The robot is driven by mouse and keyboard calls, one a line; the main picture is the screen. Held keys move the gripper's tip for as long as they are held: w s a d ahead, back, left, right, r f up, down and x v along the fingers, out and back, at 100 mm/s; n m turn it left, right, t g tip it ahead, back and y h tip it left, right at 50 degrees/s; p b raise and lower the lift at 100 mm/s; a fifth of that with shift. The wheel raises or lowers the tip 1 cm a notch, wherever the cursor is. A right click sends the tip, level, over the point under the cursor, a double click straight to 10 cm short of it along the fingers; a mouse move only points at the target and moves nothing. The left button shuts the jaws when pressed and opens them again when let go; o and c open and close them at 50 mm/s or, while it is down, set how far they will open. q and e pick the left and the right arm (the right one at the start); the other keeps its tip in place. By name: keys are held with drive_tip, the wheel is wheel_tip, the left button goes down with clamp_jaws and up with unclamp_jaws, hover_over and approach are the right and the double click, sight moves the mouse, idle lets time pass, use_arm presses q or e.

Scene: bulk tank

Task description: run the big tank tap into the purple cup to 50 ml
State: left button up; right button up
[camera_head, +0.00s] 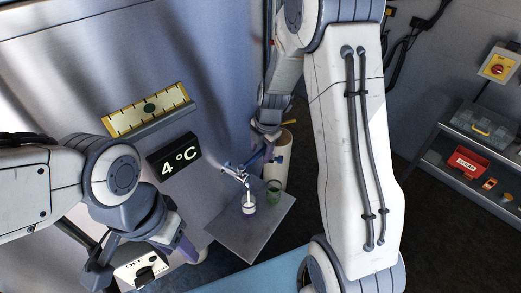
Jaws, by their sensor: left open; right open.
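The tank (100,65) is the large shiny steel wall at left. Its tap (236,171) sticks out low on the wall, and a thin white stream runs down from it. A small cup with a faint purple tint (249,209) stands under it on a grey stand (246,238), with white liquid inside. Its level marks are too small to read. My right gripper (250,163) is open at the tap, its fingers close around the tap's handle area; contact is unclear. My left gripper (143,258) is open and empty at lower left, above a switch box marked OFF (140,271).
A green cup (274,191) stands right of the purple one on the stand. A cream cylinder (277,160) is behind it. A 4 °C display (174,157) and yellow gauge (148,109) are on the tank. A shelf (480,160) with a red box (467,163) is at right.

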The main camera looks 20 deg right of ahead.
clamp_jaws()
idle(1.3)
